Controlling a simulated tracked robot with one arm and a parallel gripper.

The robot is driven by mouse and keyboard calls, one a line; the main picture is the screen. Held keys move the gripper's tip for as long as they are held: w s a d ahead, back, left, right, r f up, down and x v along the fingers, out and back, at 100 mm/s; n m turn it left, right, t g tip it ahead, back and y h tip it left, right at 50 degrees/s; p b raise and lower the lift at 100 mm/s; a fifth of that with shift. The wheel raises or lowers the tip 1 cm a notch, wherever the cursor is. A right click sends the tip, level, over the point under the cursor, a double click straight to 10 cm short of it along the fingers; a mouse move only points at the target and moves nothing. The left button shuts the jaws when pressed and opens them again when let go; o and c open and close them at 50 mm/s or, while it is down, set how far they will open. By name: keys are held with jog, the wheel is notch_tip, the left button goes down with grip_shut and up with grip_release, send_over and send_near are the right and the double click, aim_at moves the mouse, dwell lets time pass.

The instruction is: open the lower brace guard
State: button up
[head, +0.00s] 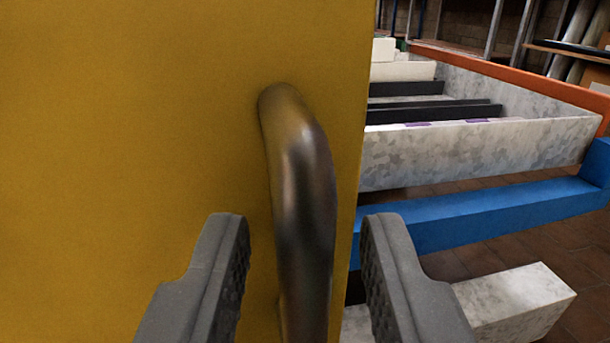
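A large flat yellow panel (130,120), which looks like the brace guard, fills the left half of the head view. A dark shiny metal bar handle (305,200) is fixed to it near its right edge and runs down out of the picture. My gripper (306,235) is open, with one grey finger to the left of the handle and one to the right. Gaps show on both sides, so neither finger visibly touches the handle. The handle's lower end is out of view.
To the right of the panel are grey galvanized beams (480,150), a blue beam (480,210) and an orange rail (510,75). A pale grey block (520,305) lies low at the right, over a brown tiled floor (585,260). Shelving stands at the back right.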

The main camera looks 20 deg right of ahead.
jog(key=shift+w+d, duration=0.2)
jog(key=shift+w, duration=0.3)
grip_shut()
